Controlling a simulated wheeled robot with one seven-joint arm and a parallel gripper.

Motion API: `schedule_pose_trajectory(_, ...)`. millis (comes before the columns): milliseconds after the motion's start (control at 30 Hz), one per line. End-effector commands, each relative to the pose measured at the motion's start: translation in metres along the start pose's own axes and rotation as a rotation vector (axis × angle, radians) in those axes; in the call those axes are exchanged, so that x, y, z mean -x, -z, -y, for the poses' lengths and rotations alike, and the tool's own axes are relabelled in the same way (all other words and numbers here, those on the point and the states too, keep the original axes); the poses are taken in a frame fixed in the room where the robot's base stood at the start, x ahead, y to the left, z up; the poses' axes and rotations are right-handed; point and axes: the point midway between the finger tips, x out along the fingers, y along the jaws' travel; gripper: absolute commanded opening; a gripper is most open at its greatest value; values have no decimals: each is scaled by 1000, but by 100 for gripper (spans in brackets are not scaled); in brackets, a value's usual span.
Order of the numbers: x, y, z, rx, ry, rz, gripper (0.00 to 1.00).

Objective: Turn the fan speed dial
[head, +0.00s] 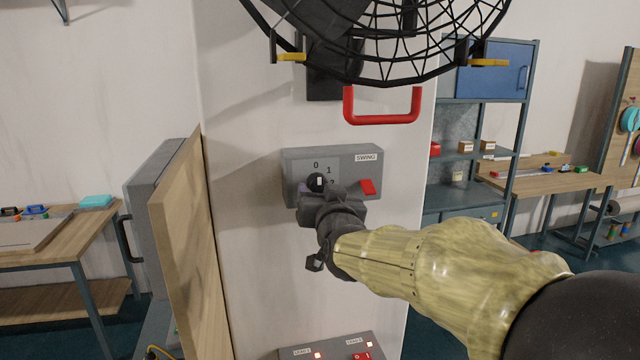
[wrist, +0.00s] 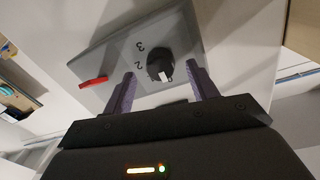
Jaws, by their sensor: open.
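The fan speed dial (head: 317,182) is a dark round knob with a white mark. It sits on the left part of a grey control box (head: 350,157) on the wall. My gripper (wrist: 160,86) is open, with a gap between each finger and the dial. In the head view my gripper (head: 318,198) is in front of the box and hides its lower part.
A caged fan (head: 380,40) with a red handle (head: 382,120) hangs above. A lower box (head: 340,348) has red lit switches. A wooden panel (head: 185,250) stands at left.

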Motion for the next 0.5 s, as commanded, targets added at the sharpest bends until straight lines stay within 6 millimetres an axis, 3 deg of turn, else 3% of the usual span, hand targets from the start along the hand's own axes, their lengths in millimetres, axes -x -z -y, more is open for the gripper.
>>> schedule_pose_trajectory(200, -22, 1, 0, 1, -1, 0, 58)
schedule_pose_trajectory(500, -24, 0, 0, 0, 0, -1, 58)
